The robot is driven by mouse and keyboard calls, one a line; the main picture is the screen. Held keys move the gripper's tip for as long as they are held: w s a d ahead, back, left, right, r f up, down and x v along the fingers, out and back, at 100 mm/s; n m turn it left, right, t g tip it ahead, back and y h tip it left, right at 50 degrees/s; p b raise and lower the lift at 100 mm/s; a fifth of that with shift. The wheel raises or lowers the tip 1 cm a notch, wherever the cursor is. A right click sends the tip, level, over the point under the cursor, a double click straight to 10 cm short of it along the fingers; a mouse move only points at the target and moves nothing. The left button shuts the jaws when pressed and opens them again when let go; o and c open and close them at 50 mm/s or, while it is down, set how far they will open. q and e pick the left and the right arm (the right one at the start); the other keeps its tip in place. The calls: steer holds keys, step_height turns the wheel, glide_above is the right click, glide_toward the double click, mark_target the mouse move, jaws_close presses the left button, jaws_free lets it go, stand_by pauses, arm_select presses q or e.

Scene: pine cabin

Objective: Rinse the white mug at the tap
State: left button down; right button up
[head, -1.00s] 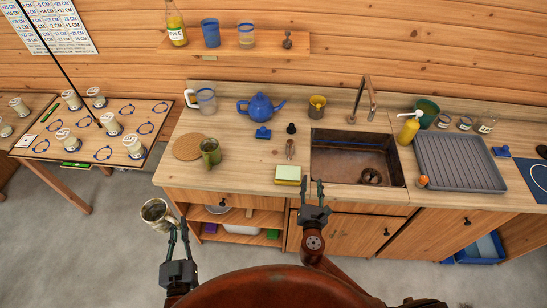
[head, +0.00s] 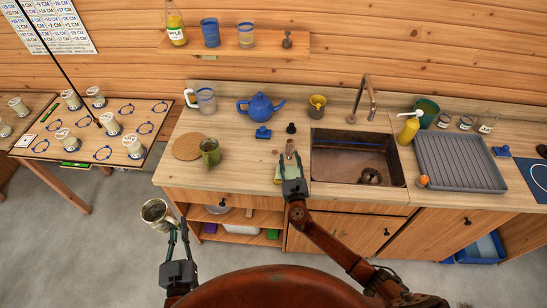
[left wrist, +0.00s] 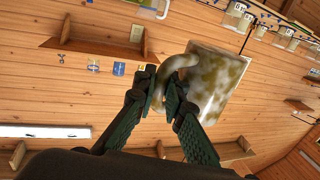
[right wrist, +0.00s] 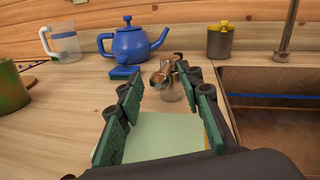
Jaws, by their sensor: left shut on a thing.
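The white mug (head: 153,211), with brownish-green stains, hangs out in front of the counter at the left. My left gripper (head: 172,232) is shut on its handle; in the left wrist view the fingertips (left wrist: 162,85) pinch the handle, with the stained mug body (left wrist: 220,80) beside them. My right gripper (head: 289,165) is open and empty above the green-and-yellow sponge (right wrist: 160,132), left of the sink. The arm partly hides the sponge in the head view.
A blue teapot (head: 260,107), a green mug (head: 210,152) and a jug (head: 205,100) stand on the counter's left. A yellow pump bottle (head: 409,128) and grey drying rack (head: 460,162) are right of the sink.

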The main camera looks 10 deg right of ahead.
steer(key=shift+w, duration=0.55)
steer(key=shift+c, duration=0.7)
jaws_close()
steer(key=shift+d, duration=0.15)
